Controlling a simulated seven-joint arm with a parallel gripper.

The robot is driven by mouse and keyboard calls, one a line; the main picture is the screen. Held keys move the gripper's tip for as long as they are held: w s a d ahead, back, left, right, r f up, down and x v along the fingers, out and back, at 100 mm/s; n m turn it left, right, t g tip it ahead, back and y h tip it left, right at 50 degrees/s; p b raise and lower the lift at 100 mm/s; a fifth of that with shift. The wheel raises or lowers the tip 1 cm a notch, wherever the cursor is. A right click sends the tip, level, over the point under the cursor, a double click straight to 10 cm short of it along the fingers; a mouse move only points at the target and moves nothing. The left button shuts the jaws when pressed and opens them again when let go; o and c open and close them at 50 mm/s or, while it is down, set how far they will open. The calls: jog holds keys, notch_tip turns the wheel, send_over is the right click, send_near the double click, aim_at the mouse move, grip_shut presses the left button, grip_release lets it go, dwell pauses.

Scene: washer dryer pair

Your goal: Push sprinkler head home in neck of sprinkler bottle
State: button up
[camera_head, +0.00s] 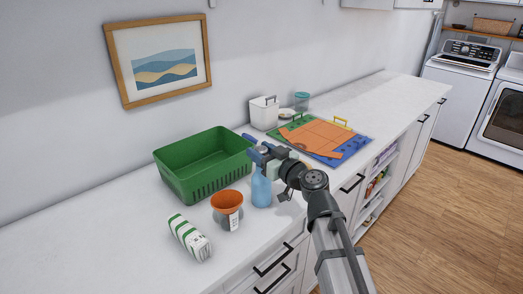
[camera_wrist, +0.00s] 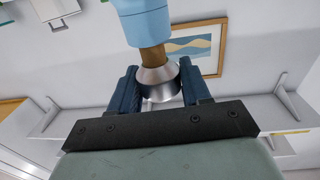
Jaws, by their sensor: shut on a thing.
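The blue sprinkler bottle (camera_head: 261,190) stands upright on the white counter, right of the green basket. My gripper (camera_head: 263,154) is directly over its neck, with the blue fingers hiding most of the sprinkler head there. In the wrist view my gripper (camera_wrist: 162,88) is shut on the silver sprinkler head (camera_wrist: 158,77). Its brown stopper (camera_wrist: 153,56) points at the light blue bottle neck (camera_wrist: 146,24) and meets its mouth. A length of stopper still shows between the neck and the metal. I cannot tell how deep the stopper sits.
An orange-and-grey cup (camera_head: 227,208) stands close left of the bottle, with a green-striped white packet (camera_head: 190,238) farther left. The green basket (camera_head: 190,180) is behind. The front counter edge is near.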

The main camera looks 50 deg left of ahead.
jog(key=shift+f, duration=0.65)
jog(key=o, duration=1.1)
jog(key=shift+d, duration=0.15)
jog(key=d, duration=0.9)
jog(key=s+d, duration=0.1)
jog(key=d, duration=0.3)
jog(key=shift+d, duration=0.3)
jog(key=shift+c, duration=0.3)
